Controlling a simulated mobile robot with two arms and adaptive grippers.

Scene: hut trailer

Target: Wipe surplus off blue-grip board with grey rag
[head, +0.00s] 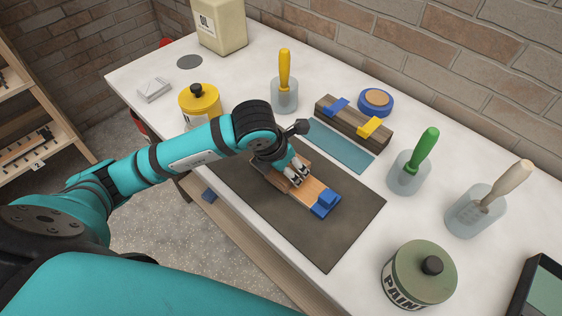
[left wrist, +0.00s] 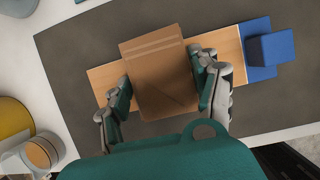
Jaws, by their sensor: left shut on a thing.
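The board (head: 312,187) is a light wooden strip with a blue grip (head: 326,203) at its right end. It lies on a dark mat (head: 330,235) and also shows in the left wrist view (left wrist: 226,42). My left gripper (left wrist: 165,92) is shut on a brown, flat-topped pad (left wrist: 158,65) lying across the board's middle. The pad hides that part of the board. I cannot tell whether the pad is cloth; it looks brown, not grey. A pale grey folded piece (head: 154,90) lies at the bench's far left. My right gripper is not in view.
Behind the mat are a teal strip (head: 341,146) and a dark wooden block (head: 340,120) with blue and yellow clips. Around stand a yellow tin (head: 200,107), a green paint tin (head: 419,275) and brushes in clear pots (head: 409,172). The mat's front right is clear.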

